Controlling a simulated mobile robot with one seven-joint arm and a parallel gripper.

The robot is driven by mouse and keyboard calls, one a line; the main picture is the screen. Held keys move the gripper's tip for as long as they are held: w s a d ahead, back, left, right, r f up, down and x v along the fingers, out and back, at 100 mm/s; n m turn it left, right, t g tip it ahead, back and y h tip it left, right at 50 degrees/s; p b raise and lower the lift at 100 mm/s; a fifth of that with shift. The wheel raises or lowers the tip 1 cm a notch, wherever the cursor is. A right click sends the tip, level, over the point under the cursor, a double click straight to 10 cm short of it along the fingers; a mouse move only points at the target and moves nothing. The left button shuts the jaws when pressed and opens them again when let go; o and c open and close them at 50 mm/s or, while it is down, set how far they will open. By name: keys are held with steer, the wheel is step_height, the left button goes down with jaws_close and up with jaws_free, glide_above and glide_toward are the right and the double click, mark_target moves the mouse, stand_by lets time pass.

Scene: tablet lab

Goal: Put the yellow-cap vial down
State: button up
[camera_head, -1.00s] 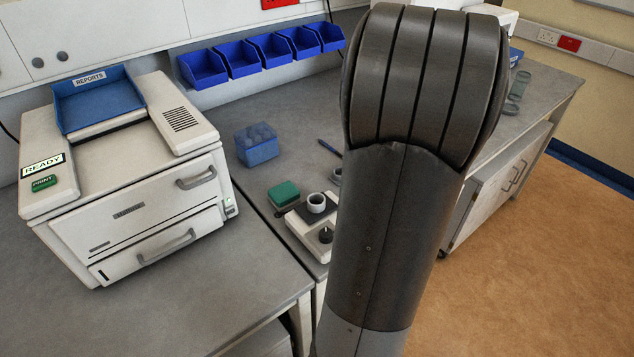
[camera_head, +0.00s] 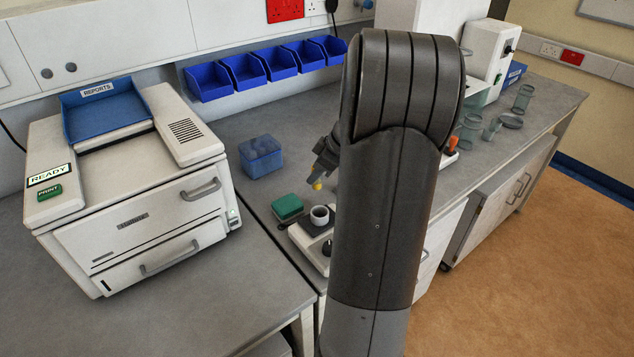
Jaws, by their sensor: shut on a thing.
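The yellow cap of the vial (camera_head: 317,185) shows just below my gripper (camera_head: 319,175), left of my arm. My gripper is shut on the vial and holds it above the bench, behind a small white device (camera_head: 306,240) with a white round cup (camera_head: 319,215) on it. The rest of the vial is too small or hidden to make out. My dark arm covers much of the bench to the right of the gripper.
A green block (camera_head: 287,207) and a blue box (camera_head: 261,157) stand on the bench left of the gripper. A white printer (camera_head: 130,215) stands at left. Blue bins (camera_head: 245,72) hang on the back wall. Glassware (camera_head: 522,98) and a white instrument (camera_head: 487,55) stand at the right.

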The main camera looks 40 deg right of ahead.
mark_target(317, 182)
steer(key=shift+f, duration=1.75)
steer(key=shift+f, duration=0.15)
steer(key=o, duration=1)
